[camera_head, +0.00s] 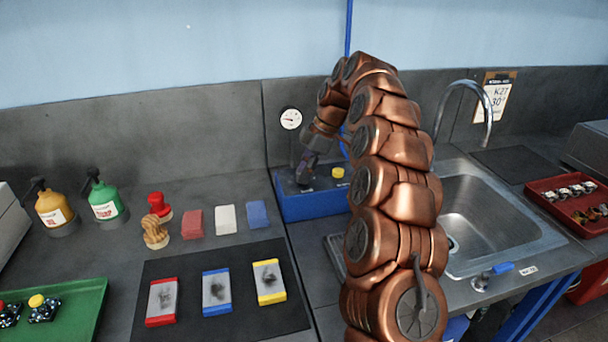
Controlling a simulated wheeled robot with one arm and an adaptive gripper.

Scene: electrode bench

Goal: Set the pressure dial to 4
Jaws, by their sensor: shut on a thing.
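The blue box (318,206) stands on the bench against the back splash, left of the sink. It has a yellow button (337,172) on its top. A round white gauge (290,119) with a needle is on a post behind the box; its numbers are too small to read. My gripper (304,181) points down over the left part of the box top. It is shut on the dial there, which the fingers mostly hide. The dial's setting cannot be read.
My arm covers the bench between box and sink (480,215). A black mat (220,322) with three framed pads lies in front left. Stamps, coloured blocks and two pump bottles (105,205) stand left. A red tray (592,226) is at far right.

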